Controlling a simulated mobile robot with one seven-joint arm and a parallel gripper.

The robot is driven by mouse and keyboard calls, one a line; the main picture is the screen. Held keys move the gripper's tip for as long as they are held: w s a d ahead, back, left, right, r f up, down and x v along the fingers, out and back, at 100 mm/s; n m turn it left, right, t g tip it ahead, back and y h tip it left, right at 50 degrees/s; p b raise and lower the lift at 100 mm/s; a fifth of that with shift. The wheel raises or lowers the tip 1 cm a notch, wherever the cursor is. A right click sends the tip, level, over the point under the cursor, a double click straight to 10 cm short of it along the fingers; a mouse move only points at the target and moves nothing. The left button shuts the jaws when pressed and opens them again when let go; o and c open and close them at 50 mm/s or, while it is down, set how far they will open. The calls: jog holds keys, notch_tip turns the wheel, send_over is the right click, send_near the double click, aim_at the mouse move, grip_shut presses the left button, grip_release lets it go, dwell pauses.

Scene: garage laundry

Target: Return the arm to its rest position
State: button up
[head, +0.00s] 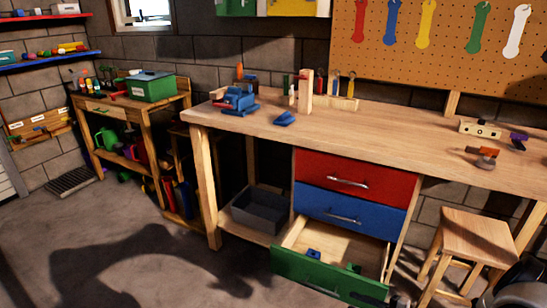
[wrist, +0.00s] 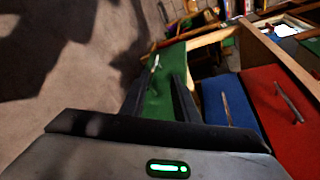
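My gripper (wrist: 160,82) shows in the wrist view with its two dark fingers apart and nothing between them. Beyond the fingers is the green front of the bottom drawer (wrist: 166,80) with its metal handle (wrist: 155,63); the fingers look apart from the handle. In the head view the green drawer (head: 320,279) is pulled out, with a small blue item (head: 313,254) and a green item (head: 353,268) inside. The fingers are not clear in the head view; parts of my arm show at its bottom right corner.
The red drawer (head: 355,176) and blue drawer (head: 349,211) are closed under the workbench (head: 370,130). A stool (head: 474,237) stands to the right. A dark grey bin (head: 262,208) sits on the lower shelf. The floor (head: 150,250) at left is clear, with my arm's shadow.

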jog(key=s+a+r+n+g+h, duration=0.1)
jog(key=a+r+n+g+h, duration=0.45)
jog(key=r, duration=1.15)
jog(key=s+a+r+n+g, duration=0.1)
jog(key=a+r+n+g, duration=0.4)
jog(key=r, duration=1.2)
jog(key=s+a+r+n+t+h, duration=0.35)
jog(key=s+a+r, duration=0.45)
jog(key=s+r, duration=0.3)
jog(key=s+d+t+h, duration=0.2)
jog(key=s+d+t, duration=0.1)
jog(key=s, duration=0.4)
notch_tip(320, 180, up, 29)
jog(key=p, duration=2.8)
jog(key=shift+n+g, duration=0.3)
jog(key=shift+s+f, duration=0.1)
